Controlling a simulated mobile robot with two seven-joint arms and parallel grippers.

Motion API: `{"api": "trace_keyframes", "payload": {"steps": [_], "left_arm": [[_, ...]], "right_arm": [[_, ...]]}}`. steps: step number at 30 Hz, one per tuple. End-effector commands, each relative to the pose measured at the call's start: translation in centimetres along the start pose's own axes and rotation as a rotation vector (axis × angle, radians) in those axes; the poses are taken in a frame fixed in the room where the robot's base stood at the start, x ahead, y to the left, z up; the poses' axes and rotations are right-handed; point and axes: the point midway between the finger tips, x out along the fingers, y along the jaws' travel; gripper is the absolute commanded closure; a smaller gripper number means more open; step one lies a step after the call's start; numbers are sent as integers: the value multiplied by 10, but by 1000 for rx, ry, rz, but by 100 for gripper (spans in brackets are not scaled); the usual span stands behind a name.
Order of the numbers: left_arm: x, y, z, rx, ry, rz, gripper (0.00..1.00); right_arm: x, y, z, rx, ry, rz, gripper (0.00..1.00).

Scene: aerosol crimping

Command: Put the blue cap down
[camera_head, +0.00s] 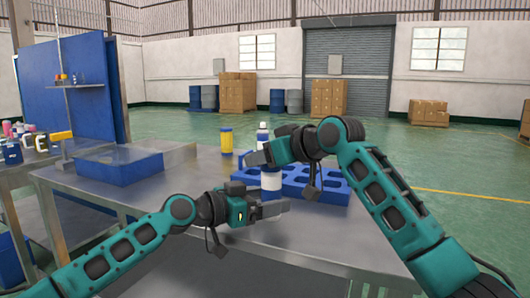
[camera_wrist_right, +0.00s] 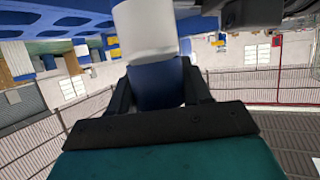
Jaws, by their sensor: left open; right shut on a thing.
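My right gripper (camera_head: 264,156) is shut on a blue cap (camera_wrist_right: 157,85), which shows between its fingers in the right wrist view. A white can (camera_head: 271,181) stands upright directly under the right gripper; it also shows in the right wrist view (camera_wrist_right: 145,30), which is upside down. The cap lines up with the can's top and appears to meet it; I cannot tell whether it is seated. My left gripper (camera_head: 272,206) is open, low at the near side of the can. Its fingers partly hide the can's base.
A blue tray with round holes (camera_head: 333,191) lies behind and right of the can. A blue bin (camera_head: 118,170) sits at the left. The near right tabletop (camera_head: 330,240) is bare.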

Motion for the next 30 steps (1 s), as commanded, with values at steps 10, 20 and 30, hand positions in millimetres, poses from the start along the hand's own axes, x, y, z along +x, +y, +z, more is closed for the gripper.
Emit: {"api": "trace_keyframes", "payload": {"steps": [10, 20, 30], "left_arm": [[0, 0, 1, 0, -1, 0, 24], [0, 0, 2, 0, -1, 0, 24], [2, 0, 17, 0, 0, 0, 24]], "right_arm": [[0, 0, 1, 0, -1, 0, 34], [1, 0, 1, -1, -1, 0, 26], [-16, 1, 4, -3, 2, 2, 26]]}}
